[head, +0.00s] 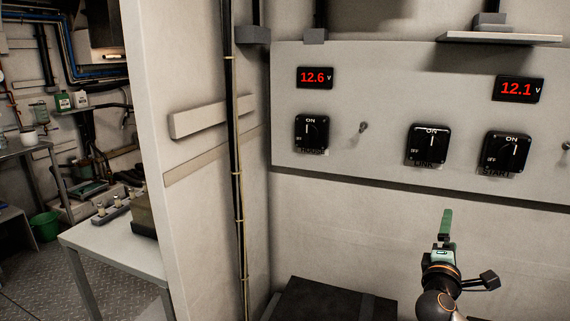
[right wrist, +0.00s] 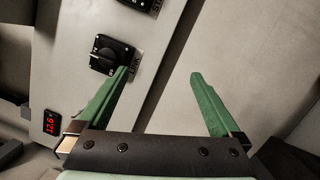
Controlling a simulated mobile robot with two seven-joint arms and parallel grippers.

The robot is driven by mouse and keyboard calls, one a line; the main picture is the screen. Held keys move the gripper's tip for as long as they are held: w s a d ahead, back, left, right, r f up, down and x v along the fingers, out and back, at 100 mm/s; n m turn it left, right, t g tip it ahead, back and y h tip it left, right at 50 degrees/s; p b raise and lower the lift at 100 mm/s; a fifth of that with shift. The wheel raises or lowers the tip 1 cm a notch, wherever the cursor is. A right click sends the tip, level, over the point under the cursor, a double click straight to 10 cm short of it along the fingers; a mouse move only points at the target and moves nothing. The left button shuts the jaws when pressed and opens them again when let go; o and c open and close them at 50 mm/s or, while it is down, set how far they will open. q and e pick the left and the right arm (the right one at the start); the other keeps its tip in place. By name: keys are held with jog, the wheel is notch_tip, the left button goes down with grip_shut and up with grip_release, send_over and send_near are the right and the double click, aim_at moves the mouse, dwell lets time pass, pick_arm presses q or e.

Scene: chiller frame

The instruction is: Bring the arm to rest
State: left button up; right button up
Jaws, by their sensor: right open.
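My right gripper (head: 446,226) is in the lower right of the head view, in front of the wall below the switch panel (head: 385,115). In the right wrist view its two green fingers (right wrist: 160,75) stand wide apart with nothing between them. One fingertip overlaps the edge of the LINK switch (right wrist: 103,56) in that picture; the gap to it is hard to judge. In the head view the LINK switch (head: 427,145) is above the gripper, clear of it. My left gripper is not in view.
The panel also carries a left switch (head: 312,133), a START switch (head: 506,153), a small toggle (head: 363,127) and red displays reading 12.6 V (head: 314,77) and 12.1 V (head: 518,89). A dark box (head: 330,302) stands below. A white table (head: 110,235) is at left.

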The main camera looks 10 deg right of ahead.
jog(key=s+a+f+m+g+y, duration=0.1)
jog(key=s+a+f+y, duration=0.35)
jog(key=f, duration=0.55)
jog(key=s+a+f+g+y, duration=0.1)
jog(key=s+a+f+y, duration=0.4)
jog(key=f, duration=0.6)
jog(key=s+a+f+m+g+y, duration=0.1)
jog(key=s+a+f+g+y, duration=0.2)
jog(key=s+f, duration=0.5)
jog(key=s+a+f+m+g+y, duration=0.1)
jog(key=s+a+f+m+y, duration=0.25)
jog(key=s+a+f, duration=0.55)
jog(key=a+r+m+t, duration=0.1)
jog(key=a+r+m, duration=0.1)
jog(key=a+m, duration=0.5)
pick_arm(q)
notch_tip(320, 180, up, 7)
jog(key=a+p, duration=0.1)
jog(key=p, duration=0.6)
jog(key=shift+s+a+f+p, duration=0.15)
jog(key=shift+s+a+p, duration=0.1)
jog(key=shift+p, duration=0.1)
pick_arm(e)
notch_tip(320, 180, up, 6)
jog(key=a+n, duration=0.1)
jog(key=shift+a+r+n, duration=0.2)
jog(key=shift+n, duration=0.15)
jog(key=shift+s, duration=0.1)
